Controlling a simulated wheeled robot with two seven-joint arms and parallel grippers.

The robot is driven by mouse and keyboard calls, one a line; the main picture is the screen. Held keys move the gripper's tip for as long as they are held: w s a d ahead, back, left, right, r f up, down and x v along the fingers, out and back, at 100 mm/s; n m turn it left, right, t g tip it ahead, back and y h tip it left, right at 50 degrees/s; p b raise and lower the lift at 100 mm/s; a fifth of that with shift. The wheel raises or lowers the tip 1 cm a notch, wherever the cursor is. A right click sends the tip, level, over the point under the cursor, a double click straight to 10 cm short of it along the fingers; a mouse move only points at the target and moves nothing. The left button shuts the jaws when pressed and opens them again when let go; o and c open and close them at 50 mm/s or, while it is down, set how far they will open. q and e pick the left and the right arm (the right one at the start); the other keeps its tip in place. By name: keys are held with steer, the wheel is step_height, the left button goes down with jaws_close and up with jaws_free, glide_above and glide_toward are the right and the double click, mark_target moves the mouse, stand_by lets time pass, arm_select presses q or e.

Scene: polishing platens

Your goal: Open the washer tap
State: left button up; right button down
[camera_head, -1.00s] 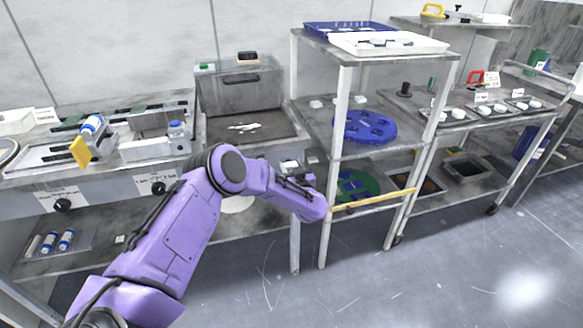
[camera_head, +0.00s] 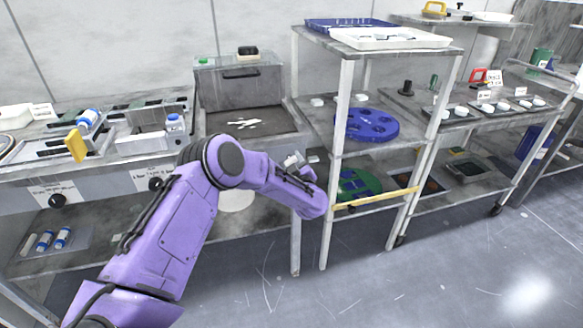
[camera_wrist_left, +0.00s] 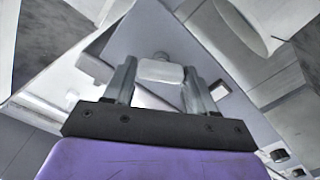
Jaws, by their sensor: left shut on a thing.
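In the left wrist view, my left gripper (camera_wrist_left: 160,80) is shut on a small pale block (camera_wrist_left: 160,71) between its two fingertips; it looks like the washer tap's handle. In the head view, my purple left arm reaches to the right front of the washer bench, and my left gripper (camera_head: 293,160) shows small and grey beside the rack post. The tap itself is not clear there, partly hidden by the arm. The washer (camera_head: 240,82) is a grey metal box with a dark basin area in front. My right gripper is not in view.
A white-framed rack (camera_head: 343,100) stands just right of my gripper, with a blue disc (camera_head: 370,125) and a green disc (camera_head: 358,184) on its shelves. A yellow bar (camera_head: 375,199) crosses its front. The floor at right is clear.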

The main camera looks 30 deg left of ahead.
arm_select(q)
steer(key=shift+s+f+n+b, duration=0.1)
steer(key=shift+f+n+b, duration=0.1)
steer(key=shift+n+b, duration=1.95)
steer(key=shift+s+f+n+b, duration=0.15)
steer(key=shift+n+b, duration=1.15)
steer(key=shift+n, duration=1.55)
steer(key=shift+w, duration=0.1)
steer(key=o, duration=1)
steer(key=shift+r, duration=0.1)
steer(key=shift+c, duration=0.2)
steer(key=v, duration=1)
steer(key=shift+d+b, duration=0.15)
steer(key=shift+b, duration=0.15)
